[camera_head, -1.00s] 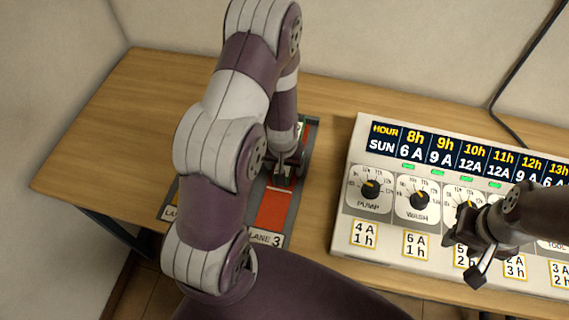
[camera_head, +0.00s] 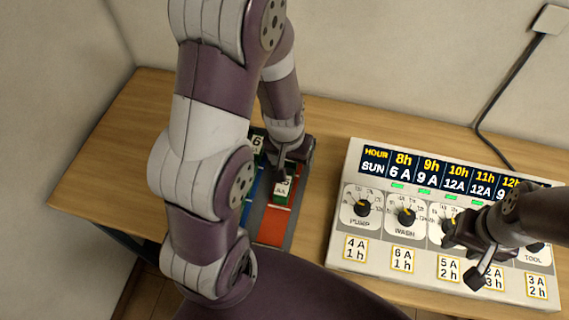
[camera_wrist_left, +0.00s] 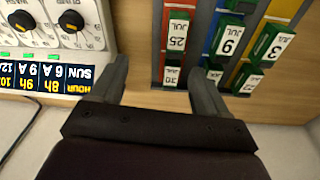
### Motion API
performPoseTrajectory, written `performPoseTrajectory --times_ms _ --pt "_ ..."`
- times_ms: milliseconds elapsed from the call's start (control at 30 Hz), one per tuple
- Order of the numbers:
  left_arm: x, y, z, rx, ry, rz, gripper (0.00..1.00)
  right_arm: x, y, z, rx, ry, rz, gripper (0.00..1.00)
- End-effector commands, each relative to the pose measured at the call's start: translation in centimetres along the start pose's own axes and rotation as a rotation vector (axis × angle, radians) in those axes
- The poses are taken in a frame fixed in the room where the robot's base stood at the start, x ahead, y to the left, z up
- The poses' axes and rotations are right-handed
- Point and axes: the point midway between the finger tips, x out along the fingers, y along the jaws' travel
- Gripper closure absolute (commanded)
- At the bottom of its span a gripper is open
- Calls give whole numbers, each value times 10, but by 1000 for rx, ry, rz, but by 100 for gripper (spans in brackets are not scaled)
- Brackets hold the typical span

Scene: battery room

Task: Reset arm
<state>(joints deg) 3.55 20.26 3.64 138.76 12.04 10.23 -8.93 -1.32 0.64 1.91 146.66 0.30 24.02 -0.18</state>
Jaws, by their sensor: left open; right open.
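My left gripper (camera_head: 277,165) hangs over the lane board at the back of the table. In the left wrist view its two fingers (camera_wrist_left: 160,85) stand wide apart with nothing between them but the red lane's blocks farther off. A green block labelled 25 (camera_head: 284,187) sits on the red lane, just in front of the gripper; it also shows in the left wrist view (camera_wrist_left: 177,35). My right gripper (camera_head: 468,250) is open over the front of the control panel, partly hiding its dials and labels.
The lane board (camera_head: 270,238) has red, blue and yellow lanes with several numbered green blocks, partly hidden by my left arm. The white control panel (camera_head: 345,215) stands at the right with dials and an hour display. The table (camera_head: 110,150) is bare at the left.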

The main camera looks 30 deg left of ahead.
Motion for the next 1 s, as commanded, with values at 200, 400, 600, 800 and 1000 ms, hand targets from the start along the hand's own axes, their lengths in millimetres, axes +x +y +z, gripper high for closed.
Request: performPoseTrajectory --times_ms 200,400,600,800,1000 --pt "-70 14 45 129 -8 -20 24 1 0 0 0 0 0 57" --pt "-74 13 49 135 -13 -26 24 1 0 0 0 0 0 57" --pt "-41 12 52 135 -12 -25 24 34 0 4 0 1 0 57" --pt "-8 10 56 134 -12 -25 24 67 0 8 0 -1 0 57" --pt "-14 10 55 134 -10 -25 24 61 0 7 0 1 0 57"
